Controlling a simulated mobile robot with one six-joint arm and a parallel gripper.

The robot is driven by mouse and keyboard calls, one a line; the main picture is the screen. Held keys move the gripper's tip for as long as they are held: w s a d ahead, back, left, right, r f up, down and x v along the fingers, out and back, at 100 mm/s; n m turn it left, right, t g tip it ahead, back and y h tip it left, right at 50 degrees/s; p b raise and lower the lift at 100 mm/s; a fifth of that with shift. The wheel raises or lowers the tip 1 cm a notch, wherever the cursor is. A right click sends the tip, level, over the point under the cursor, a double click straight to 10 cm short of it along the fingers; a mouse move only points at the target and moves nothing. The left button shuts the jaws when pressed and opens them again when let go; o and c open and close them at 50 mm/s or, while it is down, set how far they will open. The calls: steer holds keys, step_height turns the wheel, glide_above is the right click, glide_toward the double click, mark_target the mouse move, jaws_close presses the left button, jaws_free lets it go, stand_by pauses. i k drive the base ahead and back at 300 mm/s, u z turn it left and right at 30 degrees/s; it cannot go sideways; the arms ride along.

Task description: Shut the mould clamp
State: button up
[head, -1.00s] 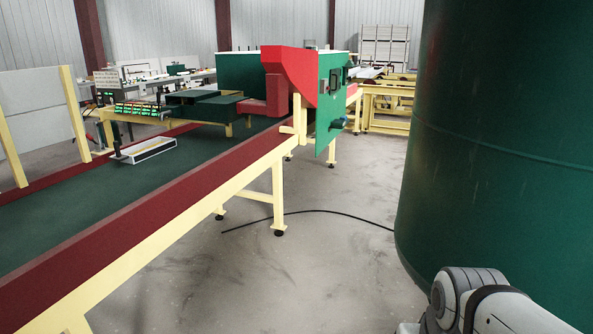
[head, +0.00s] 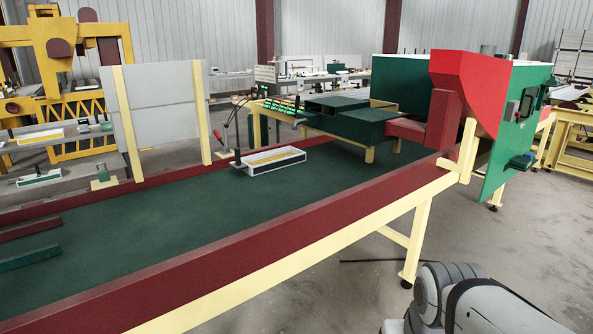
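A long, low white mould (head: 287,163) with a yellow strip inside lies on the green bed of the line, near its far edge. A dark upright lever (head: 238,158), which looks like the mould's clamp, stands at its left end. The lever points up, but the clamp's jaw is too small to make out. My gripper is out of view; only a grey link of my arm shows at the bottom right, well apart from the mould.
The red-edged conveyor bed (head: 190,220) runs across the view between me and the mould. A red and green machine (head: 466,95) stands at its right end. Dark bars (head: 30,258) lie at the bed's left. Grey floor is open at the right.

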mark_target(215, 131)
steer(key=u, duration=0.45)
steer(key=i, duration=1.2)
steer(key=u, duration=0.35)
steer(key=k, duration=0.95)
steer(key=u, duration=0.15)
steer(key=i, duration=0.9)
steer(key=z, duration=2.85)
